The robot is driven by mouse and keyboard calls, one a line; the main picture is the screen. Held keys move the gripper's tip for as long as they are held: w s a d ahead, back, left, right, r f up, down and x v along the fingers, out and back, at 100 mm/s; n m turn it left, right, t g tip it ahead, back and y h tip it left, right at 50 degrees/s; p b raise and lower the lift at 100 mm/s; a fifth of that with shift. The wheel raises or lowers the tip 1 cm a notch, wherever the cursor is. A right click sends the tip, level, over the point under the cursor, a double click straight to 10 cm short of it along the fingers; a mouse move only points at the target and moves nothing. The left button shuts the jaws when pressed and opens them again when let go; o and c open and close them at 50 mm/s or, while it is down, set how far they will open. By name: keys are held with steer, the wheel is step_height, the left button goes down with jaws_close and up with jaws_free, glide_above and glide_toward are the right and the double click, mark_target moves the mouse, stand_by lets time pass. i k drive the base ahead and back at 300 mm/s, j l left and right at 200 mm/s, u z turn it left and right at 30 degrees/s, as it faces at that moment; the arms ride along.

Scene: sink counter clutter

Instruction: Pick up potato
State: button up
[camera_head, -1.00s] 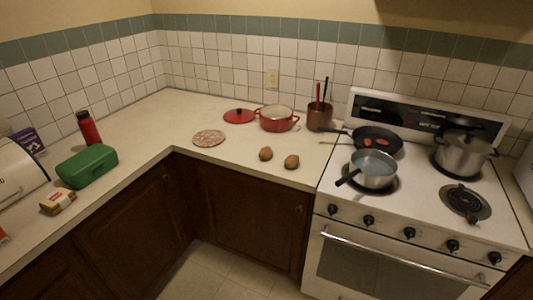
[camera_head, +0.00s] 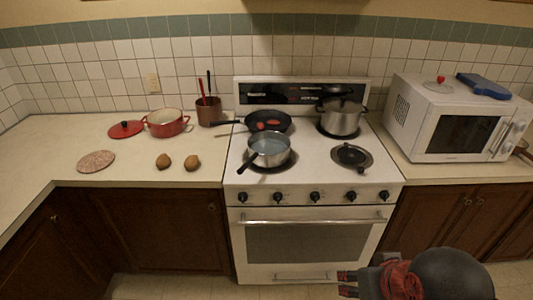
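Two brown, rounded potatoes lie side by side on the counter left of the stove, near its front edge. The left potato (camera_head: 163,161) and the right potato (camera_head: 193,163) are a little apart. My gripper (camera_head: 347,284) shows at the bottom of the view, in front of the stove and low near the floor. Its two dark fingers point left with a gap between them and nothing in the gap. It is far from both potatoes.
A round patterned trivet (camera_head: 96,161), a red pot (camera_head: 166,123), its red lid (camera_head: 126,129) and a utensil holder (camera_head: 210,111) share the counter. A saucepan (camera_head: 270,150), a frying pan (camera_head: 268,121) and a stockpot (camera_head: 341,118) stand on the stove. A microwave (camera_head: 457,118) is at right.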

mark_target(163, 161)
steer(key=u, duration=0.3)
steer(key=i+j+u, duration=0.2)
steer(key=i+u, duration=0.15)
steer(key=u, duration=0.15)
steer(key=i+u, duration=0.5)
steer(key=i+l+u, duration=0.1)
steer(key=i, duration=0.55)
steer(key=i+l+u, duration=0.1)
steer(key=i, duration=0.5)
